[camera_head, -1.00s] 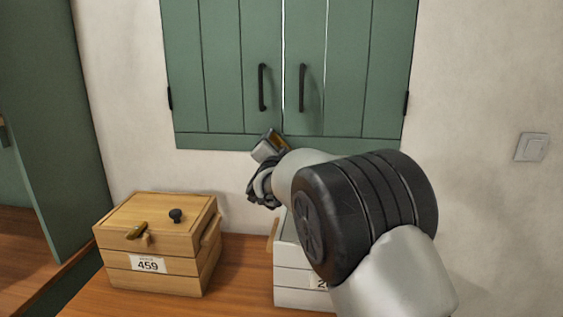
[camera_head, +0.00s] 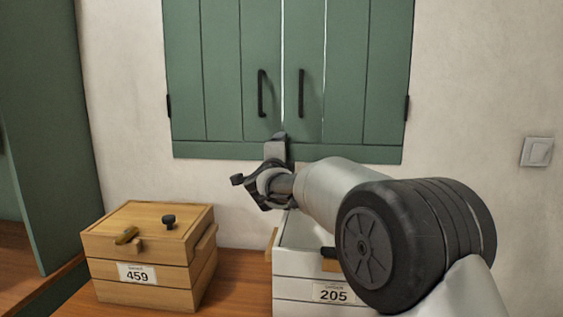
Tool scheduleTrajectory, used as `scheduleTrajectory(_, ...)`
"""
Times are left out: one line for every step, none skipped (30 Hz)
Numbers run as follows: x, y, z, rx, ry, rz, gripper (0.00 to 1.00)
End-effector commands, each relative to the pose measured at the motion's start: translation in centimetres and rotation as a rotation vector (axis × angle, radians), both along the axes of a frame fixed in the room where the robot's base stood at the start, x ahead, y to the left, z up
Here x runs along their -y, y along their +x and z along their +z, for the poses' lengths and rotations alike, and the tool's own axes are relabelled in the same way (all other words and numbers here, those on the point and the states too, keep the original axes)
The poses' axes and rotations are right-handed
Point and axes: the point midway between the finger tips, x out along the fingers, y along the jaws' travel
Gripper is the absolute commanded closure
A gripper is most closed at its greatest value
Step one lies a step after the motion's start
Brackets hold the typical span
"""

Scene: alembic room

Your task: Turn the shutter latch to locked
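The green shutter (camera_head: 222,75) hangs on the wall with its two leaves side by side and a thin bright gap between them. Each leaf has a black upright handle, the left one (camera_head: 261,93) and the right one (camera_head: 301,92). I cannot make out a latch; the bottom of the middle seam is partly covered by my gripper. My gripper (camera_head: 264,181) is in front of the wall at the shutter's lower edge, its upper part overlapping that edge in the picture. I cannot tell whether it touches the shutter. Its fingers are too unclear to tell open from shut.
A wooden box marked 459 (camera_head: 140,273) stands on the wooden surface (camera_head: 233,294) at left. A white box marked 205 (camera_head: 295,290) stands below my arm, partly hidden by it. A light switch (camera_head: 537,152) is on the wall at right. A green panel (camera_head: 45,130) stands at far left.

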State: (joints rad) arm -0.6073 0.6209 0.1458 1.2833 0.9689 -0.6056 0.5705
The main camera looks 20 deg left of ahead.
Motion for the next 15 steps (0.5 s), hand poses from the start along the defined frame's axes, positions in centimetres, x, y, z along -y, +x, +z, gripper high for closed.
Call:
scheduleTrajectory(0.0,-0.01,-0.1,-0.003,0.013,0.0,0.44)
scheduleTrajectory(0.0,0.0,-0.09,-0.004,0.018,0.0,0.44)
scheduleTrajectory(0.0,0.0,-0.07,-0.006,0.026,0.0,0.44)
scheduleTrajectory(0.01,0.0,-0.06,-0.007,0.03,0.0,0.44)
scheduleTrajectory(0.01,0.0,-0.05,-0.008,0.034,0.0,0.44)
scheduleTrajectory(0.02,0.0,-0.04,-0.009,0.039,0.0,0.44)
scheduleTrajectory(0.02,0.0,-0.03,-0.01,0.041,0.0,0.44)
scheduleTrajectory(0.02,0.0,-0.02,-0.01,0.043,0.0,0.44)
scheduleTrajectory(0.02,0.0,-0.01,-0.011,0.046,0.0,0.44)
scheduleTrajectory(0.02,0.01,-0.01,-0.011,0.047,0.0,0.44)
scheduleTrajectory(0.01,0.0,0.0,-0.011,0.047,0.0,0.44)
scheduleTrajectory(0.01,0.0,0.0,-0.011,0.048,0.0,0.44)
scheduleTrajectory(0.01,0.0,0.01,-0.012,0.049,0.0,0.44)
scheduleTrajectory(0.01,0.0,0.01,-0.012,0.049,0.0,0.44)
scheduleTrajectory(0.01,0.0,0.01,-0.012,0.049,0.0,0.44)
